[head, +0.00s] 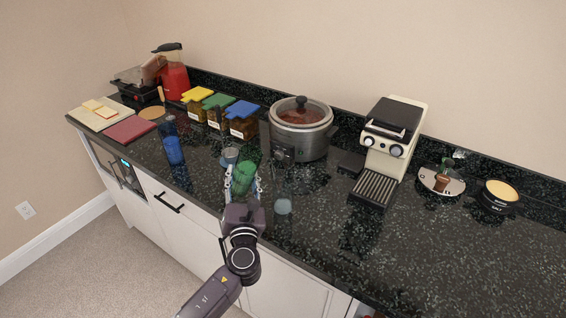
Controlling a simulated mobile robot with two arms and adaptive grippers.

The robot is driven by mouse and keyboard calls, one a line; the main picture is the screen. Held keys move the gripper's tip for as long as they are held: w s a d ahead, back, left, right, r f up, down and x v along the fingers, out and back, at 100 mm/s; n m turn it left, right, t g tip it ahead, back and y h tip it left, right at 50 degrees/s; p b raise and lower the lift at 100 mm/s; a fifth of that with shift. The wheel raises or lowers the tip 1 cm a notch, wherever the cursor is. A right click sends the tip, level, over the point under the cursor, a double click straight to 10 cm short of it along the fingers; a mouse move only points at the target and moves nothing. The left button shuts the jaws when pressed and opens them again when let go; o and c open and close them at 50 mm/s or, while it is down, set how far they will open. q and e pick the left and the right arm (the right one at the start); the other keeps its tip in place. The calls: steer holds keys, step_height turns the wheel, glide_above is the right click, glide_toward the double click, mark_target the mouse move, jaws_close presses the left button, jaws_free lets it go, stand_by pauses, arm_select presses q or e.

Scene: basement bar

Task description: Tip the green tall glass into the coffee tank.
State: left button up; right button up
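The green tall glass (244,174) stands on the dark counter near its front edge. My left gripper (243,184) reaches in from the front with one finger on each side of the glass. Whether the fingers touch it or leave a small gap is too small to tell. The cream and black coffee machine (391,140) stands at the back, right of the middle, with a dark top and a drip tray in front. I cannot make out an opening of its tank. My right gripper is not in view.
A grey cup (230,156) stands just behind the green glass, and a clear glass (284,203) stands to its right. A blue glass (174,150) is at the left. A slow cooker (301,128) stands behind. The right front counter (450,250) is clear.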

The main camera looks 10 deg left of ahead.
mark_target(241, 148)
arm_select(q)
steer(key=r+m+p, duration=0.2)
steer(key=r, duration=0.1)
steer(key=d+r+m+t+p, duration=0.1)
steer(key=r, duration=0.1)
steer(key=shift+r+m, duration=0.25)
steer(key=shift+m, duration=0.05)
steer(key=shift+a+r+m+t+p, duration=0.15)
steer(key=shift+r+m+t+p, duration=0.15)
steer(key=shift+r+m+p, duration=0.5)
steer(key=shift+a+f+m+h+b, duration=0.15)
steer(key=shift+m+h+b, duration=0.15)
steer(key=shift+m, duration=0.35)
steer(key=shift+a+f+m+h+b, duration=0.2)
steer(key=shift+m+h, duration=0.1)
steer(key=shift+m, duration=0.35)
steer(key=shift+r+m+t+p, duration=0.3)
steer(key=shift+r+m+p, duration=0.05)
steer(key=shift+r+m, duration=0.15)
steer(key=shift+a+r+m+h+p, duration=0.15)
steer(key=shift+r+m+h+p, duration=0.65)
steer(key=shift+m, duration=0.9)
steer(key=shift+d+r+m+t+p, duration=0.25)
steer(key=shift+r+m+p, duration=0.3)
steer(key=shift+p, duration=0.2)
steer(key=shift+d+r+m+t+p, duration=0.15)
steer(key=shift+d+r+m+p, duration=0.05)
steer(key=shift+r+m+p, duration=0.45)
